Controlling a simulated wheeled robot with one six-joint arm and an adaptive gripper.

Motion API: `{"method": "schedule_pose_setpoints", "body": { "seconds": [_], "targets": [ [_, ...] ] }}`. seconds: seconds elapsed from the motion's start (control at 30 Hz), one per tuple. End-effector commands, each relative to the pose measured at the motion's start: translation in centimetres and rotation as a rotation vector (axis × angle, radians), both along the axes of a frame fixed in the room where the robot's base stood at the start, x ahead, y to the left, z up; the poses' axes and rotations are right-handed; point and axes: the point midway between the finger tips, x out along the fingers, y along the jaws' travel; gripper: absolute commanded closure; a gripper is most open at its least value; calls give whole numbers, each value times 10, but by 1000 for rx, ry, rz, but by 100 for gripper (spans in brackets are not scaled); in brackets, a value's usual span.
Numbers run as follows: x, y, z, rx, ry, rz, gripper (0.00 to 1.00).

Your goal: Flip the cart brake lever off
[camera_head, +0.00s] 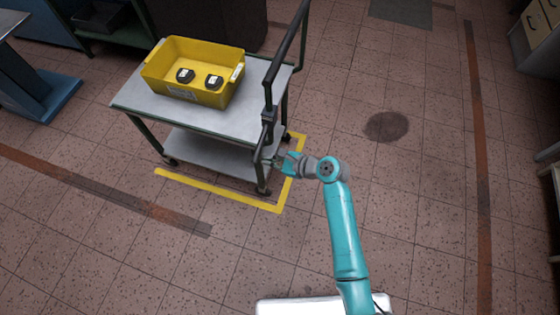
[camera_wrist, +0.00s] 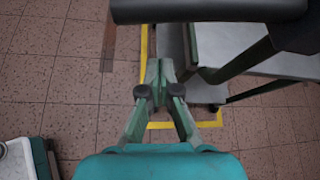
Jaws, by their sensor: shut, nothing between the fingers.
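The cart (camera_head: 215,118) has grey decks, dark green legs and a tall dark push handle (camera_head: 286,55) on its right side. A dark block with a short bar (camera_head: 267,117) sits on the handle's near post. It may be the brake lever, but I cannot tell its position. My gripper (camera_head: 277,162) is beside the near right leg, low on the cart. In the wrist view my gripper's fingers (camera_wrist: 158,72) meet at the tips, shut and empty. A thick dark bar (camera_wrist: 210,10) crosses the top of the wrist view. Whether the fingers touch the cart is unclear.
Yellow floor tape (camera_head: 225,196) marks a corner around the cart. A blue-based stand (camera_head: 45,95) is at the left.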

Motion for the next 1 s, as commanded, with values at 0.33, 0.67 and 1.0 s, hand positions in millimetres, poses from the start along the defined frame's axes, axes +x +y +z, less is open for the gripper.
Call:
{"method": "schedule_pose_setpoints", "body": {
  "seconds": [0.33,0.67,1.0],
  "targets": [
    [-4,11,31,0,-3,1,100],
    [-5,13,37,0,0,0,100],
    [-5,13,40,8,23,0,100]
  ]
}}
